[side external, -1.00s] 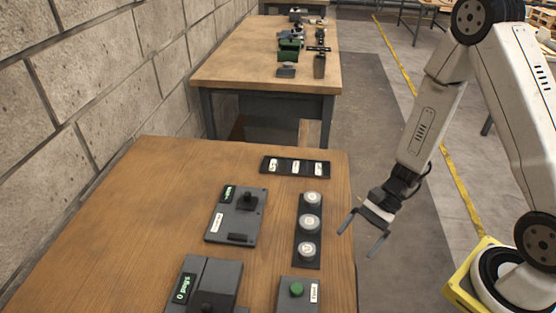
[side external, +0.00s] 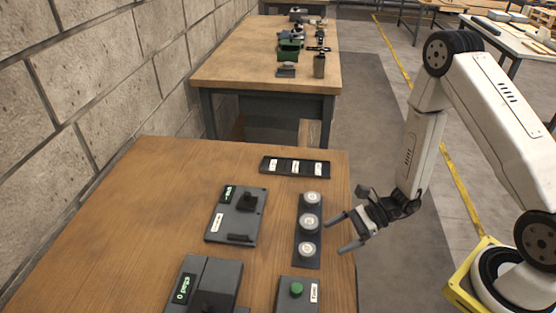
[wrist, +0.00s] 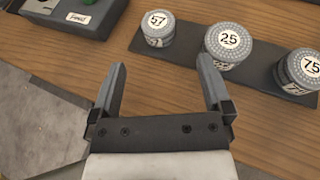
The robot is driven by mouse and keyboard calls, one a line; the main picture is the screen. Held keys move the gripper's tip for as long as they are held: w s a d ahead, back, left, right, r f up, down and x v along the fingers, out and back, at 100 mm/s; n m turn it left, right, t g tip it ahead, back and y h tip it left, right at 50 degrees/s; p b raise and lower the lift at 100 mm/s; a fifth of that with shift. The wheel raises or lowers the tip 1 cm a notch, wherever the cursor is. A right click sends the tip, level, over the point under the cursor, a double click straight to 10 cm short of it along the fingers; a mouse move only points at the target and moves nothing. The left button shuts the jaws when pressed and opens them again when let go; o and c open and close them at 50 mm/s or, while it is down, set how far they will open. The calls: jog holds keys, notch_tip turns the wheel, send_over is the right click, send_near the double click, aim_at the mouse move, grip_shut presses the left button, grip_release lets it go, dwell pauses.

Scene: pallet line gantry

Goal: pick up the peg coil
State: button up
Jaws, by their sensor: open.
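Three grey, ridged round pieces with white labelled tops stand in a row on a dark strip. The wrist view shows one reading 57 (wrist: 158,28), a wider middle one reading 25 (wrist: 228,44) and one reading 75 (wrist: 299,70). They also show in the side external view: near (side external: 307,250), middle (side external: 309,222) and far (side external: 311,199). No piece is marked as the peg coil, so I cannot tell which it is. My gripper (side external: 334,235) is open and empty, just right of the strip, fingers toward the row. In the wrist view its fingers (wrist: 160,75) point between 57 and 25.
The dark strip (wrist: 184,52) lies along the table's right edge. A grey box with a green button (side external: 297,290) stands nearer. Left are a grey knob device (side external: 238,217) and a display unit (side external: 205,284). A slotted black tray (side external: 296,166) lies beyond.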

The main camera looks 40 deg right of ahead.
aim_at(315, 246)
jog(key=shift+w+a+f, duration=0.1)
jog(key=shift+a+f, duration=0.1)
jog(key=shift+a, duration=0.2)
jog(key=shift+x, duration=2.65)
grip_shut()
jog(key=shift+r, duration=0.15)
notch_tip(315, 246, up, 10)
